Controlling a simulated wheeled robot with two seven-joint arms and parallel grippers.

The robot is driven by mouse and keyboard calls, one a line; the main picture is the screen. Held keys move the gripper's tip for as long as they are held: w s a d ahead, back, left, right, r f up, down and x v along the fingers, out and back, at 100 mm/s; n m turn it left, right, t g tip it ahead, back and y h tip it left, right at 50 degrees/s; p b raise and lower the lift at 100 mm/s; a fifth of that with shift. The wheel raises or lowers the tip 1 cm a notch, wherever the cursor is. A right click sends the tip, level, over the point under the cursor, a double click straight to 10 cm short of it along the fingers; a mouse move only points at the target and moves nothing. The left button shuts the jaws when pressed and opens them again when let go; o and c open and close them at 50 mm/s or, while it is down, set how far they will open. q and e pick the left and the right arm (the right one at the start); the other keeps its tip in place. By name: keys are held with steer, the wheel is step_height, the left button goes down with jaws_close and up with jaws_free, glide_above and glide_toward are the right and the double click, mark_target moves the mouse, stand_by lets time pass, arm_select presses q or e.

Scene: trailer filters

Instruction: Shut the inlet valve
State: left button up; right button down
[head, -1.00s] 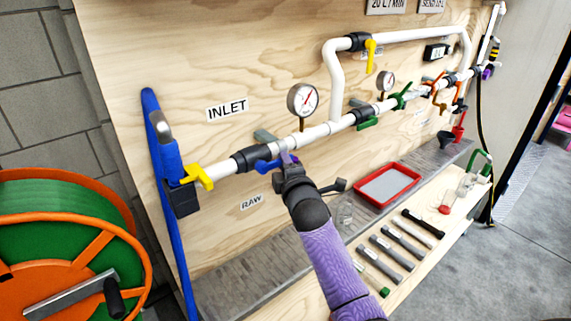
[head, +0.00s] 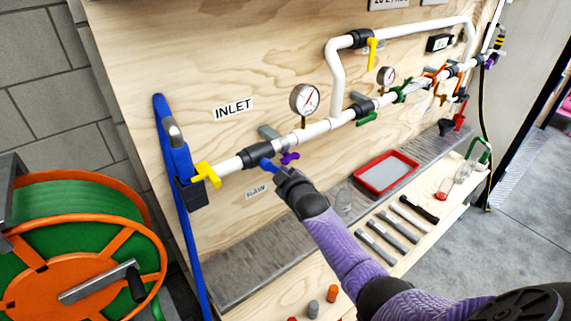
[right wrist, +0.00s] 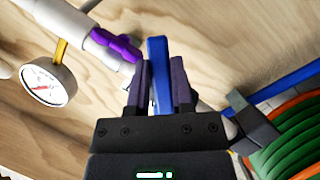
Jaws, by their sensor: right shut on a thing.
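The white pipe (head: 316,131) runs along the wooden panel, below the INLET label (head: 233,107). My right gripper (head: 280,173) is shut on this handle. In the right wrist view the blue handle (right wrist: 158,60) stands between both fingers and slants across the pipe. A yellow valve handle (head: 206,174) is further left, by the blue hose. A purple handle (head: 290,158) is just right of the blue one. My left gripper is not in view.
A pressure gauge (head: 305,99) stands above the pipe, right of the grip. A green hose reel (head: 75,265) is at lower left. A red tray (head: 387,172) and several tools lie on the shelf below. The panel above the INLET label is clear.

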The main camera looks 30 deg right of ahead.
steer(key=a+m+y, duration=0.1)
steer(key=m, duration=0.1)
steer(key=a+f+m+y+b, duration=0.1)
steer(key=m, duration=0.1)
steer(key=a+m+g+y, duration=0.1)
steer(key=shift+s+a+f+m+y, duration=0.1)
steer(key=shift+s+f+m+y, duration=0.1)
steer(key=shift+m+y, duration=0.2)
stand_by(0.5)
steer(key=c, duration=0.6)
jaws_free()
steer(key=shift+r, duration=0.1)
steer(key=shift+c, duration=0.2)
steer(key=shift+o, duration=0.7)
